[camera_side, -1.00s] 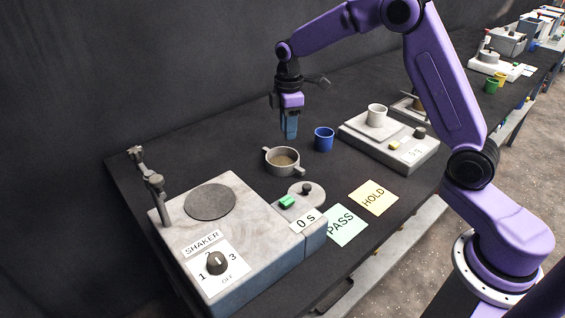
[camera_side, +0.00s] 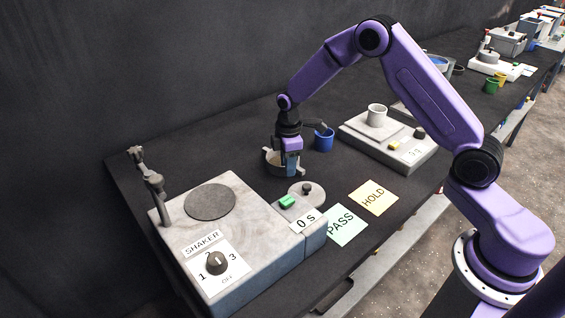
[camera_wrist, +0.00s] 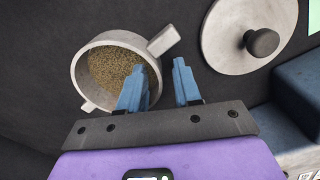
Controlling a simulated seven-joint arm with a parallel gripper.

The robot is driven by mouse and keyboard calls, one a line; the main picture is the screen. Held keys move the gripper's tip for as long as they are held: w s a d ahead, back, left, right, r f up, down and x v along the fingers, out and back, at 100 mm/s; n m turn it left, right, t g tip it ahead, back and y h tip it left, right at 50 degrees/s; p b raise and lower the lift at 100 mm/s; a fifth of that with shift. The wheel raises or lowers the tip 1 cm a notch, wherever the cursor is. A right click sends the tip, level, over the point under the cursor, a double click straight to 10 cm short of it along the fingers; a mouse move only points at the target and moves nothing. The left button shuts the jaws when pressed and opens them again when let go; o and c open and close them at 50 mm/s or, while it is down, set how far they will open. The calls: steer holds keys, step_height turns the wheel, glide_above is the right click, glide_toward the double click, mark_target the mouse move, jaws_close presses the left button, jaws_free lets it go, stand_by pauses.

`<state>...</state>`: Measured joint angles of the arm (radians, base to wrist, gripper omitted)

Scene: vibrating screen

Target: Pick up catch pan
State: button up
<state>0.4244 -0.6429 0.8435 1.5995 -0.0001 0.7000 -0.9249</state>
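The catch pan (camera_wrist: 83,72) is a grey round pan with a handle on each side and grainy tan material inside. It stands on the dark table, and in the side view my gripper partly hides the pan (camera_side: 269,166). My gripper (camera_wrist: 158,68) is open, low at the pan's right side in the side view (camera_side: 291,174). In the wrist view one blue finger overlaps the inside of the pan and the other is outside it, near one handle (camera_wrist: 164,41). I cannot tell whether either finger touches the wall.
A grey lid with a dark knob (camera_wrist: 235,30) lies beside the pan. The shaker (camera_side: 262,250), with dial and green button, stands front left. A blue cup (camera_side: 325,140) is close behind the gripper. A scale with a white cup (camera_side: 377,115) and PASS and HOLD cards (camera_side: 373,197) are right.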

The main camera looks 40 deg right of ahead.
steer(key=shift+f, duration=0.1)
steer(key=shift+c, duration=0.3)
jaws_close()
